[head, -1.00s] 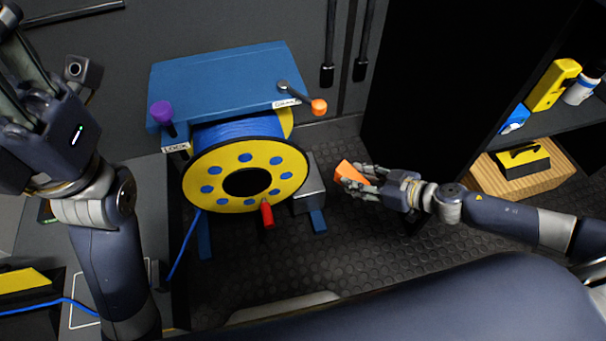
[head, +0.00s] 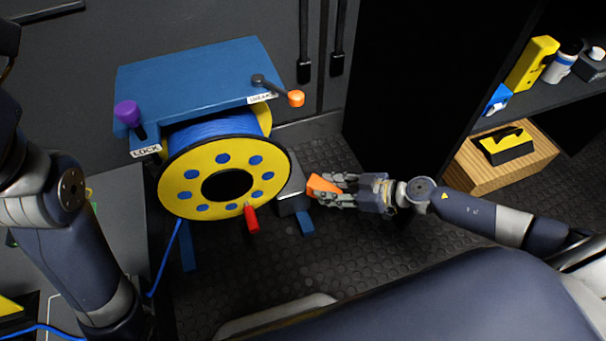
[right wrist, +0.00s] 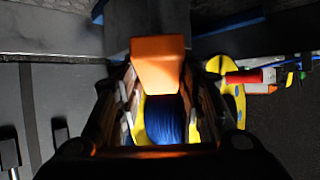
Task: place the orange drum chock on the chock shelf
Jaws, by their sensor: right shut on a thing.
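The orange drum chock (head: 320,185) is in the fingertips of my right gripper (head: 338,190), which is shut on it, just right of the cable drum. In the right wrist view the chock (right wrist: 158,62) sticks out past the fingers. A small grey metal ledge (head: 291,197) stands by the drum's right side, perhaps the chock shelf. The chock is close to the ledge; I cannot tell whether they touch. In the right wrist view, a dark grey block (right wrist: 145,25) lies right beyond the chock. My left arm shows at the left, its gripper out of frame.
The yellow-rimmed drum (head: 180,193) sits under a blue frame (head: 190,80) with a purple LOCK knob (head: 128,112) and an orange-tipped lever (head: 295,98). A red handle (head: 252,219) juts from the drum. A dark shelf unit (head: 545,112) stands right. Ribbed floor lies between.

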